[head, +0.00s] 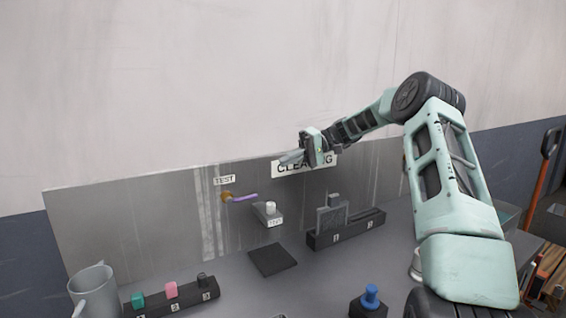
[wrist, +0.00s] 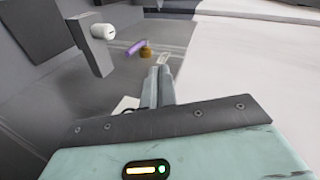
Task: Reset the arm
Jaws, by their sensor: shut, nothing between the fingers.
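My arm (head: 440,170) rises from the lower right and reaches left to the back panel. My gripper (head: 287,158) is in front of the CLEANING sign (head: 325,163), above the table, with its fingers pointing left. In the wrist view my gripper (wrist: 160,68) is shut with nothing between its fingers. Beyond the fingertips are a brass fitting with a purple handle (wrist: 136,47) on the panel and a white knob (wrist: 103,31) on a grey bracket. The purple handle (head: 243,197) also shows in the head view, below the TEST sign (head: 225,181).
A black square pad (head: 272,260) lies mid-table. A dark rack (head: 345,232) holds upright grey pieces. A grey mug (head: 92,290) and a block with coloured pegs (head: 171,297) stand front left. A blue knob (head: 371,295) is at the front.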

